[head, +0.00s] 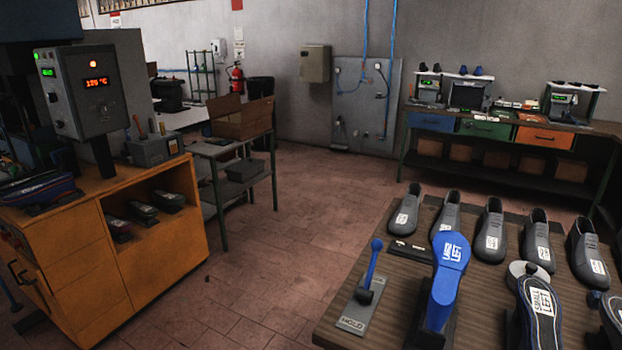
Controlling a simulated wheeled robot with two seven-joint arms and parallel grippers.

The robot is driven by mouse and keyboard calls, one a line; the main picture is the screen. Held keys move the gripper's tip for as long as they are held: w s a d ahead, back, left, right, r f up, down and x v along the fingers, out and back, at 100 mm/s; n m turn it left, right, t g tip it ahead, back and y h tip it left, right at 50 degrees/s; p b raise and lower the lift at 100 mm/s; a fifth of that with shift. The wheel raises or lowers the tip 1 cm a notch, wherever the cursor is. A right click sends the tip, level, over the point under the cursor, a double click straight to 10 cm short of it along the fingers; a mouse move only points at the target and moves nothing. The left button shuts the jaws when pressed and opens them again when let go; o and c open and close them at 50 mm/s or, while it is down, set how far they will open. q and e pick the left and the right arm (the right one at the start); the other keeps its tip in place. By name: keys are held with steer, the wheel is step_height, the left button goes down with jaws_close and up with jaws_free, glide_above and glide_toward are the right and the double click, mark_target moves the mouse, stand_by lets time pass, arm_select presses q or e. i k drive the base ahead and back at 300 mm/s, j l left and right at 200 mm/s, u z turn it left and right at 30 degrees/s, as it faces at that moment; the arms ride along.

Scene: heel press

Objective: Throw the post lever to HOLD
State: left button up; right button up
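The post lever (372,266) is a blue handle with a round knob. It rises from a dark pivot on a grey base plate (352,316) on the bench at the lower right. The word HOLD is printed at the plate's near end. The lever stands steeply and leans a little away from that end. A blue post (441,296) with a blue sole-shaped top (452,252) marked LEFT stands just right of the lever. Neither of my grippers is in view.
Several grey shoe forms (491,234) with white labels stand along the wooden bench (385,330). Another sole form marked SMALL LEFT (540,310) stands at the right. An orange cabinet (75,268) with a control box (84,92) is at the left. Open floor (270,290) lies between.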

mark_target(377, 245)
steer(key=i+j, duration=0.15)
steer(key=j, duration=0.2)
steer(key=i+j, duration=0.15)
steer(key=j, duration=0.15)
steer(key=i+j, duration=0.15)
steer(key=j, duration=0.2)
steer(key=i+j, duration=0.15)
steer(key=j, duration=0.2)
steer(key=l, duration=0.75)
